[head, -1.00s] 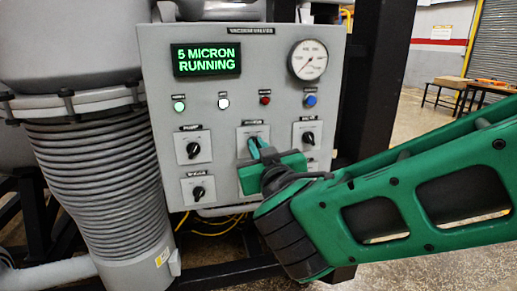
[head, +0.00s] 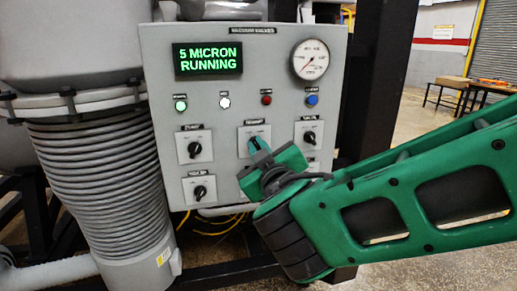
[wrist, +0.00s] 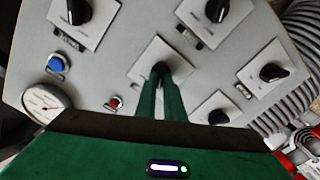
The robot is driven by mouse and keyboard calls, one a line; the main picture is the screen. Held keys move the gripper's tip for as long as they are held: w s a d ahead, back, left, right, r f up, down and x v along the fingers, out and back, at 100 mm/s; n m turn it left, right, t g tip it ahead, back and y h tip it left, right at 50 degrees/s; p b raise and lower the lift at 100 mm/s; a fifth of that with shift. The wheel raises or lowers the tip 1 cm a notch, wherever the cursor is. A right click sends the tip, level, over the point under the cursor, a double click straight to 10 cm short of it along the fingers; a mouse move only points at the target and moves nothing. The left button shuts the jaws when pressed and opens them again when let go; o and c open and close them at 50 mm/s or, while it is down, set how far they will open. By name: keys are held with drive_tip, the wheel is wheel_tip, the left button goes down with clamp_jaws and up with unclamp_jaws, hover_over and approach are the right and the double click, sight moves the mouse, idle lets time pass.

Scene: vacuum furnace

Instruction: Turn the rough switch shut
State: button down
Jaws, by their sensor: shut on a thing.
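The switch in the middle of the panel's upper row sits on a white plate (head: 243,135); its label is too small to read surely, but it may be the rough switch. My gripper (head: 259,145) is at this switch, its fingers closed around the knob and its body tilted. In the wrist view the two green fingers of my gripper (wrist: 160,78) meet at the dark knob (wrist: 160,67), mostly hidden between them. The exact angle of the knob is hard to see.
The grey panel (head: 160,100) bears other black knobs to the left (head: 195,148), right (head: 309,137) and lower left (head: 199,191). A green display (head: 208,59) reads "5 MICRON RUNNING". A gauge (head: 310,60) and several small lamps or buttons sit above. A ribbed duct (head: 95,185) stands left.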

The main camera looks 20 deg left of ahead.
drive_tip(key=shift+d+f, duration=0.1)
drive_tip(key=shift+f, duration=0.1)
drive_tip(key=c, duration=1.9)
unclamp_jaws()
drive_tip(key=shift+o, duration=0.2)
drive_tip(key=shift+r, duration=0.1)
drive_tip(key=v, duration=1)
drive_tip(key=shift+s, duration=0.25)
drive_tip(key=shift+d, duration=0.15)
